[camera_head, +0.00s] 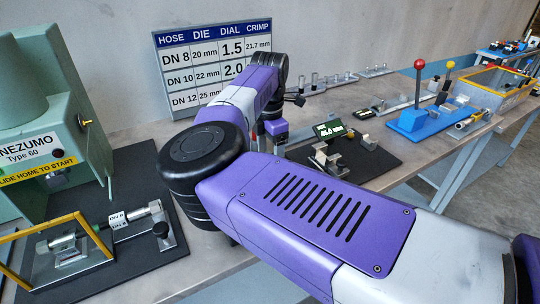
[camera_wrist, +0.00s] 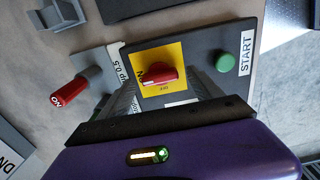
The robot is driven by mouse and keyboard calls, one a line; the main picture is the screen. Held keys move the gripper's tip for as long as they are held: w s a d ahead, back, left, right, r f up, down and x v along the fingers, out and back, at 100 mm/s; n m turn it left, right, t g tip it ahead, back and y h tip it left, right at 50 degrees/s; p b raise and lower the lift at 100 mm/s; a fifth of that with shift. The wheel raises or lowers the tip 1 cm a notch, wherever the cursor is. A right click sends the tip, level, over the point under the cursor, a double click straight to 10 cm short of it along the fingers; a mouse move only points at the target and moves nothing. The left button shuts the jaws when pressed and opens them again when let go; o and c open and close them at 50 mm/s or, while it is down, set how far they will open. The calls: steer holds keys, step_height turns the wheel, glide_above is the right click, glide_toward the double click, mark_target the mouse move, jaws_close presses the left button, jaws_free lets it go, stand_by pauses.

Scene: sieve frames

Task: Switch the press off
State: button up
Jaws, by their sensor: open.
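In the wrist view a dark panel carries a yellow plate (camera_wrist: 183,52) with a red rotary knob (camera_wrist: 158,76). The knob lies roughly crosswise, its left end beside an ON mark; an OFF mark sits below it. A green button (camera_wrist: 223,62) labelled START is to the right. My gripper (camera_wrist: 165,90) is open over the panel, its fingers on either side below the knob; I cannot tell whether they touch anything. In the head view the green press (camera_head: 50,120), marked NEZUMO Type 60, stands at the left.
A red handle (camera_wrist: 70,92) marked ON sticks out left of the panel. A yellow-framed guard (camera_head: 98,238) and metal fittings sit before the press. A wall chart (camera_head: 190,62) stands behind my arm. Blue lever fixture (camera_head: 425,122) and trays are at the right.

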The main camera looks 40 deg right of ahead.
steer(key=shift+f, duration=0.6)
steer(key=c, duration=1.4)
